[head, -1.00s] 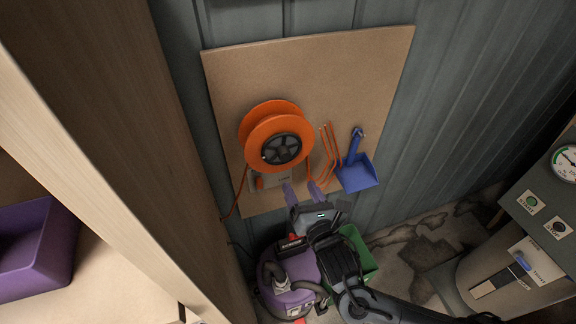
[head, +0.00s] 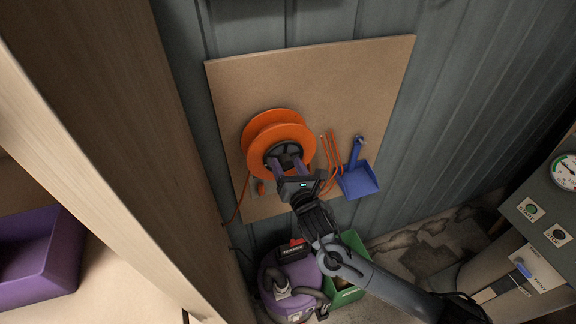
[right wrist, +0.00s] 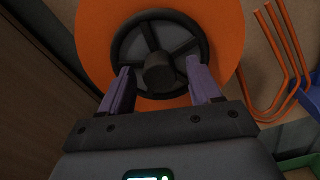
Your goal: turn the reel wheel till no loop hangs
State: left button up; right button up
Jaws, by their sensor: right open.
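The orange cable reel (head: 262,132) is mounted on a tan board. Its dark spoked wheel (head: 290,149) sits at the centre of the front face, and in the right wrist view the wheel (right wrist: 160,24) shows a round central hub. My right gripper (head: 288,163) is open in front of the wheel, with its purple fingers on either side of the hub; I cannot tell whether they touch it. It also shows in the right wrist view (right wrist: 160,88). Orange cable (head: 327,160) hangs in loops right of the reel. My left gripper is not in view.
A blue dustpan (head: 358,179) hangs right of the cable on the tan board (head: 370,85). A purple vacuum cleaner (head: 294,279) and a green bin (head: 352,243) stand below. A wooden panel (head: 190,170) rises at the left, and a control panel (head: 545,215) is at the right.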

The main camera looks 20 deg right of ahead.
jog(key=c, duration=1)
jog(key=shift+c, duration=0.2)
